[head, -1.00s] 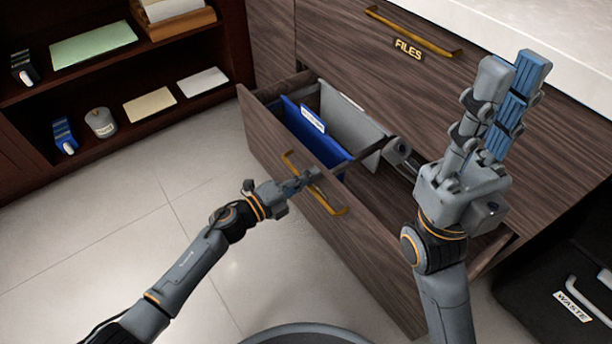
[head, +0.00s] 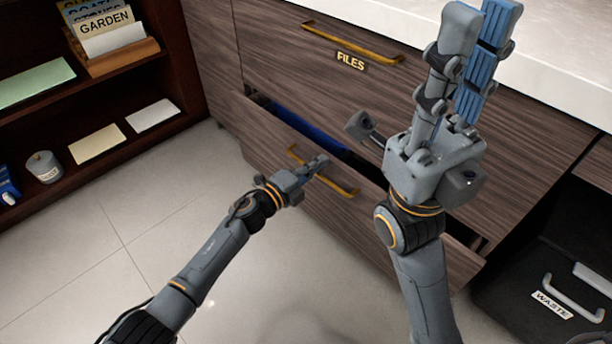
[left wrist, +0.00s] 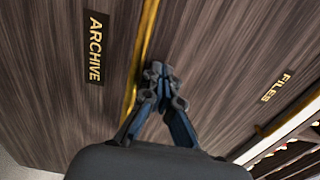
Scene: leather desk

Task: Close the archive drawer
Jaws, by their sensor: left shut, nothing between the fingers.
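The archive drawer (head: 270,150) is the lower wood-fronted drawer, pulled out part way below the FILES drawer (head: 400,90). A strip of blue folder (head: 312,136) shows in its opening. Its brass handle (head: 340,188) also shows in the left wrist view (left wrist: 146,40), near the ARCHIVE label (left wrist: 96,48). My left gripper (head: 320,163) is shut and empty at the drawer front, by the handle; whether it touches is unclear. Its closed fingertips (left wrist: 158,72) show beside the handle.
A dark shelf unit (head: 150,85) with cards, a candle (head: 44,167) and a garden card box stands at left. A black waste bin (head: 510,290) is at lower right. A pale countertop (head: 560,75) tops the cabinet. The tiled floor (head: 120,240) at left is clear.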

